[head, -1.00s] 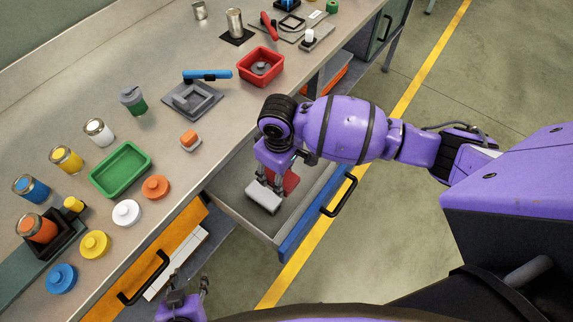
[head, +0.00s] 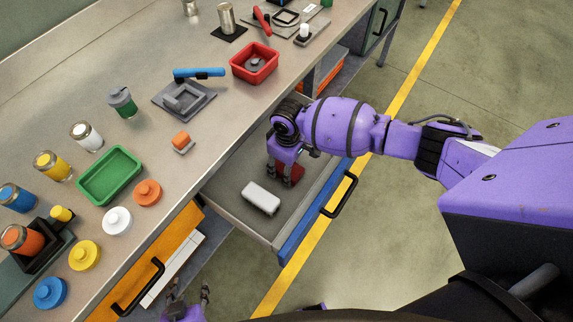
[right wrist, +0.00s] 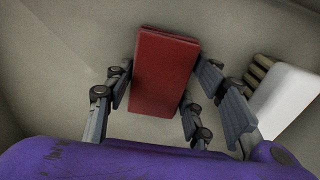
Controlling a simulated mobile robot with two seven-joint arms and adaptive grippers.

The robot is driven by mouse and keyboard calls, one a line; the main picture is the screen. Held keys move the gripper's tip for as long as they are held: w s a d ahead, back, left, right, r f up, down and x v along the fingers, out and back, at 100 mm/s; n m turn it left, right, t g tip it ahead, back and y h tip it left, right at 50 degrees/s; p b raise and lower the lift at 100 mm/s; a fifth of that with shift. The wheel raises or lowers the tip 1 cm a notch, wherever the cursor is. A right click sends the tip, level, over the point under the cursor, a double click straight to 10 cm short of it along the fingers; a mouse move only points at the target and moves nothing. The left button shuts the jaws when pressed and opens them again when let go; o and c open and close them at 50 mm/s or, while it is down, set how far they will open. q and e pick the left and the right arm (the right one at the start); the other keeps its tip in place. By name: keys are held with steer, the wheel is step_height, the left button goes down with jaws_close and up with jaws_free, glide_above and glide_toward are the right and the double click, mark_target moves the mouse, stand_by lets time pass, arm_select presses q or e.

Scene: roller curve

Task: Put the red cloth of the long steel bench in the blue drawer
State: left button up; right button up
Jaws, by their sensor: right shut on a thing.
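The blue drawer (head: 294,240) is pulled out below the bench (head: 235,120), its blue front to the right. The red cloth (head: 297,173) is a folded block inside the drawer, partly hidden by my right gripper (head: 280,180). In the right wrist view the red cloth (right wrist: 163,75) sits between the fingers of my right gripper (right wrist: 155,110), which is shut on it, low over the drawer floor. My left gripper (head: 188,292) is at the bottom edge, empty, with its fingers apart.
A white brush-like block (head: 261,198) lies in the drawer beside the right gripper; its bristles (right wrist: 263,75) show in the wrist view. An orange drawer (head: 150,265) is partly open at the left. A green tray (head: 110,175), a red bin (head: 254,62) and several jars and lids stand on the bench.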

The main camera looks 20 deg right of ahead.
arm_select(q)
steer(key=shift+a, duration=0.1)
arm_select(e)
steer(key=shift+r, duration=0.1)
steer(key=o, duration=1)
arm_select(q)
steer(key=shift+s+a, duration=0.1)
steer(key=shift+s, duration=0.25)
arm_select(e)
steer(key=o, duration=0.3)
steer(key=shift+w, duration=0.1)
steer(key=shift+r, duration=0.25)
arm_select(q)
steer(key=shift+w+d+r+p, duration=0.2)
steer(key=shift+w+r+p, duration=0.15)
steer(key=shift+r+p, duration=0.35)
arm_select(e)
steer(key=shift+r, duration=5.8)
